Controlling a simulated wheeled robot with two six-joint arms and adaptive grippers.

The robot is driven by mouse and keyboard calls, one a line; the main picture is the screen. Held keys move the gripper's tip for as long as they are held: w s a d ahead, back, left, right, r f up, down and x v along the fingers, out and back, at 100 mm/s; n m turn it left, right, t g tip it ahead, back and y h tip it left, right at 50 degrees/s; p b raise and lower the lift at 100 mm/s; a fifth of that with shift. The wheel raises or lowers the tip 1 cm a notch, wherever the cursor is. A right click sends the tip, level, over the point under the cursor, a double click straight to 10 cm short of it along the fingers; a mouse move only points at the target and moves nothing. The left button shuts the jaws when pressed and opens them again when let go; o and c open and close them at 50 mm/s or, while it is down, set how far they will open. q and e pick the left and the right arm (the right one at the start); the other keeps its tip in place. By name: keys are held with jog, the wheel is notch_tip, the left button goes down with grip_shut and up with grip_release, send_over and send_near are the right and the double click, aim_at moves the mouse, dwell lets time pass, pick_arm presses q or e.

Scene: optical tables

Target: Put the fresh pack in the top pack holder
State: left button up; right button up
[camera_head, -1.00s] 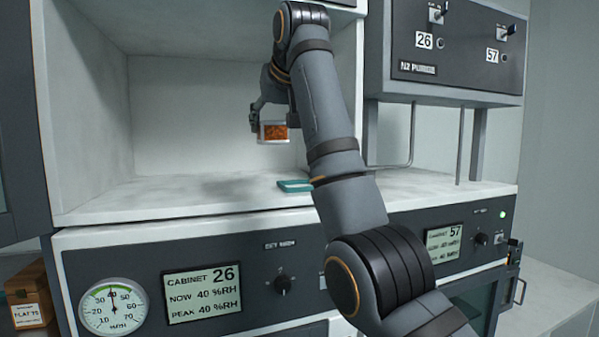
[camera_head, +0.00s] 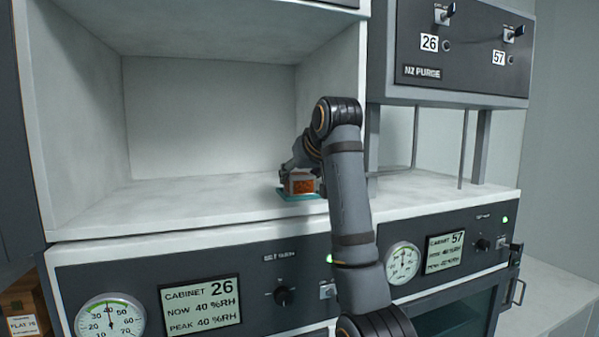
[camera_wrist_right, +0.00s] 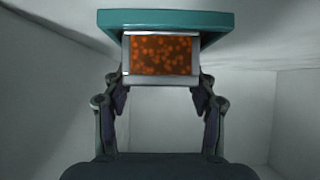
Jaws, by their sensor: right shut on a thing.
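The fresh pack (camera_head: 303,187) is a small box with a speckled orange face and a pale rim. It is down at the teal pack holder (camera_head: 290,196) on the cabinet floor, near the front right. My right gripper (camera_head: 291,175) is shut on the pack. In the right wrist view the pack (camera_wrist_right: 160,56) is between the two fingers, and the teal holder (camera_wrist_right: 165,19) is right against its far side. I cannot tell whether the pack is fully seated. My left gripper is not in view.
The open cabinet's white floor (camera_head: 170,199) is clear left of the holder. Its right wall (camera_head: 337,75) stands close to my right arm. The purge panel (camera_head: 455,50) hangs at the right, with thin pipes below. A wooden box (camera_head: 22,300) is at the lower left.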

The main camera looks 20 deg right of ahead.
jog(key=shift+s+a, duration=0.1)
jog(key=shift+s, duration=0.1)
jog(key=o, duration=1)
jog(key=shift+a, duration=0.1)
jog(key=o, duration=0.4)
jog(key=shift+f, duration=0.1)
jog(key=shift+c, duration=0.2)
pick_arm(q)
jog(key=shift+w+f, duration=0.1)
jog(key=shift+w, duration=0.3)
